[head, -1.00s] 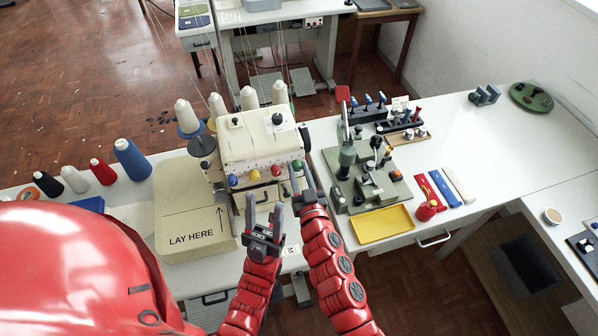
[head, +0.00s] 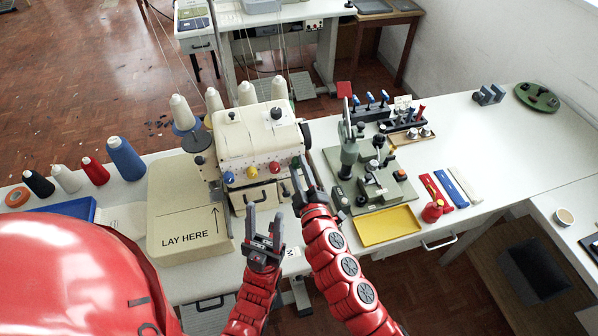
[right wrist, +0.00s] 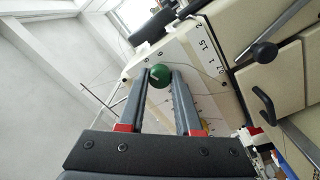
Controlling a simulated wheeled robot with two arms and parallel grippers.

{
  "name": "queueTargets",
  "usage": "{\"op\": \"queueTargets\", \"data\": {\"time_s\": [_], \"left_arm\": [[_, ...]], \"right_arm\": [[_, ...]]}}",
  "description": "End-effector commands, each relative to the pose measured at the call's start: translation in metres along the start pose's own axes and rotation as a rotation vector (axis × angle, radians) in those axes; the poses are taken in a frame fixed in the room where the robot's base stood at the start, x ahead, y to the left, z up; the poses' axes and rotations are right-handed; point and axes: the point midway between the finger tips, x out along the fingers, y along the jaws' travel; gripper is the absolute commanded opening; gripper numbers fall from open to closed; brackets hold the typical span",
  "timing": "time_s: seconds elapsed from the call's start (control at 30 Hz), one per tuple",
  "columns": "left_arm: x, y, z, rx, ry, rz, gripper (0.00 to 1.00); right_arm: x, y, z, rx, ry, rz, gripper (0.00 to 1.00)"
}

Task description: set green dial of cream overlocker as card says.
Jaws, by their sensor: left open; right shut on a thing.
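The cream overlocker (head: 258,138) stands on the white table, with a row of blue, red, yellow and green dials on its front. The green dial (right wrist: 160,76) sits between the fingertips of my right gripper (right wrist: 161,74), which is shut on it, in the right wrist view. In the head view my right gripper (head: 297,172) reaches the right end of the dial row and largely hides the green dial. My left gripper (head: 264,226) is open and empty, in front of the machine and below the dials. A white card (head: 292,252) is partly hidden between my arms; its text is unreadable.
A cream cover marked "LAY HERE" (head: 187,215) adjoins the machine on the left. A green-based press (head: 370,185) and a yellow tray (head: 388,226) stand close right of my right arm. Thread cones (head: 125,158) stand at left.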

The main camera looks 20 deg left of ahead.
Motion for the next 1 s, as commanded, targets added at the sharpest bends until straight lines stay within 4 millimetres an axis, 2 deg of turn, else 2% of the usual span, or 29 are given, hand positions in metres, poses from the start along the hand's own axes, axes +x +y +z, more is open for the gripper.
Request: {"op": "queueTargets", "data": {"time_s": [0.2, 0.6, 1.0], "left_arm": [[-0.013, 0.001, 0.002, 0.000, 0.000, 0.000, 0.50], [-0.026, 0.001, 0.004, 0.000, 0.000, 0.000, 0.50], [-0.032, 0.002, 0.005, 0.000, 0.000, 0.000, 0.50]], "right_arm": [[0.000, -0.002, 0.000, -0.206, 0.009, 0.000, 0.00], [0.000, -0.002, 0.001, -0.548, 0.017, -0.002, 0.00], [0.000, -0.002, 0.001, -0.730, 0.024, -0.004, 0.00]]}}
